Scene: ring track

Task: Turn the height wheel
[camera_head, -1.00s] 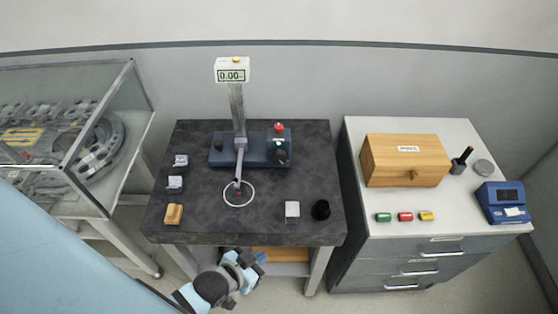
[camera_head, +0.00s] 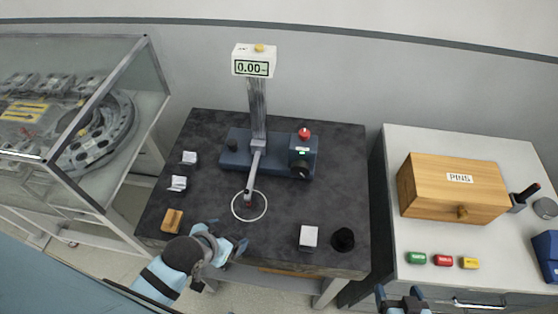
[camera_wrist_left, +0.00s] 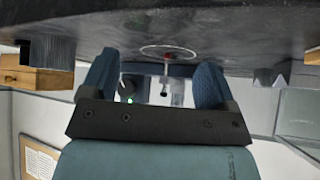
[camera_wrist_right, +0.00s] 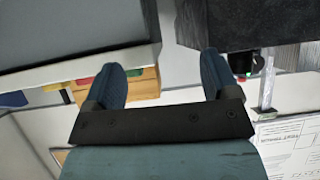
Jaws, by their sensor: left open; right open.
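A gauge stand has a dark blue base (camera_head: 236,156), an upright column and a display reading 0.00 (camera_head: 253,62). A black knob (camera_head: 231,145) is at the base's left; another black knob (camera_head: 300,171) sits low on the block at the right, under a red button (camera_head: 304,133). I cannot tell for sure which is the height wheel. My left gripper (camera_head: 232,248) is open and empty at the table's front edge, apart from the stand; between its fingers the left wrist view shows the stand beyond. My right gripper (camera_head: 404,302) is open and empty at the bottom, before the white cabinet.
The dark table (camera_head: 200,215) carries a white ring mark (camera_head: 249,206), small blocks at the left, a white block (camera_head: 308,236) and a black cylinder (camera_head: 343,239). A white cabinet (camera_head: 405,150) with a wooden PINS box (camera_head: 456,188) stands right; a glass case (camera_head: 130,90) stands left.

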